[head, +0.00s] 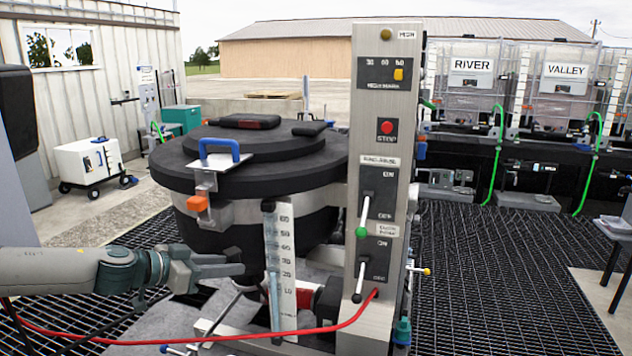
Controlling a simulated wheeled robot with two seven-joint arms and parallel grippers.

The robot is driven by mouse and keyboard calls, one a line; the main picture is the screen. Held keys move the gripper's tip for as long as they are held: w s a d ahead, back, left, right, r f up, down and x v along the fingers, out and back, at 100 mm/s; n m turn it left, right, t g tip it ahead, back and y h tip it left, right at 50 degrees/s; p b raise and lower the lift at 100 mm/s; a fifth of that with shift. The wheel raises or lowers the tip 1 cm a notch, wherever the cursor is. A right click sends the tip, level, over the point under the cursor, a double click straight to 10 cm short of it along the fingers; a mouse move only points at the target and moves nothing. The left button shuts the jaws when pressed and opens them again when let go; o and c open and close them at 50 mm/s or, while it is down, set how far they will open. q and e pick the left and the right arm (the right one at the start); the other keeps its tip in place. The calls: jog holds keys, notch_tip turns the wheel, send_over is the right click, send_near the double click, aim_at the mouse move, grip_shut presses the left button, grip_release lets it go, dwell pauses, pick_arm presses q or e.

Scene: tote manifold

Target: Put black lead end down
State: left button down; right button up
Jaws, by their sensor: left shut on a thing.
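My left gripper (238,264) reaches in from the left and is shut, in front of the dark round vessel and left of the scale strip. A thin black lead (108,338) runs from the bottom left up toward this gripper. Its end at the jaws is too small and dark to make out clearly. A red lead (215,340) runs along the bottom and rises to the lower part of the control panel (384,320). My right gripper is not in view.
The lidded vessel (225,215) and a scale strip (281,255) stand close to the gripper. Levers (361,232) stick out from the panel. Dark floor grating (490,290) lies open to the right. A white wheeled box (88,162) and the RIVER and VALLEY totes (472,95) stand farther back.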

pick_arm(q)
jog(key=shift+w+r+n+t+y+b, duration=0.15)
jog(key=shift+r+n+t+y, duration=0.15)
jog(key=shift+r, duration=0.2)
jog(key=shift+w+r+n+t+y+b, duration=0.1)
jog(key=shift+w+r+n+t+y, duration=0.15)
jog(key=shift+r, duration=0.3)
jog(key=shift+w+r+n+t+y+b, duration=0.1)
jog(key=shift+r+n+t+y, duration=0.05)
jog(key=shift+r+n, duration=0.3)
jog(key=shift+w+a+r+n+t+y+b, duration=0.15)
jog(key=shift+r+n+t+y, duration=0.15)
jog(key=shift+r+n+y, duration=0.25)
jog(key=shift+w+d+r+n+t+y+b, duration=0.15)
jog(key=shift+r+n+t+y, duration=0.2)
jog(key=shift+r+y, duration=0.3)
jog(key=shift+s+a+r+n+t+y+b, duration=0.2)
jog(key=shift+r+n+t+y+b, duration=0.1)
jog(key=shift+r+n+y, duration=0.35)
jog(key=n+y, duration=0.2)
jog(key=n+y+b, duration=0.2)
jog(key=y+b, duration=0.1)
jog(key=b, duration=0.1)
send_near(227, 251)
jog(key=s+a+f, duration=0.1)
jog(key=s+f, duration=0.3)
jog(key=f, duration=0.4)
jog(key=shift+t, duration=0.45)
jog(key=shift+h, duration=0.25)
